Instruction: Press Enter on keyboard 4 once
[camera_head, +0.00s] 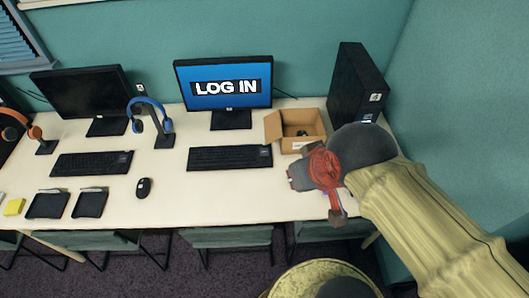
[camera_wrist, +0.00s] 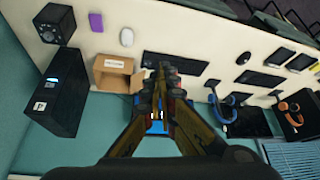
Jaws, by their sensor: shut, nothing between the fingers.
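A black keyboard (camera_head: 230,157) lies before the lit monitor (camera_head: 224,85) showing "LOG IN". Another black keyboard (camera_head: 92,163) lies to its left before a dark monitor (camera_head: 85,92). I can read no number on either. My gripper (camera_wrist: 165,72) is shut and empty. In the head view my wrist is over the desk, right of the nearer keyboard.
An open cardboard box (camera_head: 295,128) stands behind my wrist, with a black computer tower (camera_head: 357,84) to its right. Blue headphones (camera_head: 149,113) on a stand separate the monitors. A dark mouse (camera_head: 143,187) lies in front. A white mouse (camera_wrist: 127,37) and purple block (camera_wrist: 96,22) show in the wrist view.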

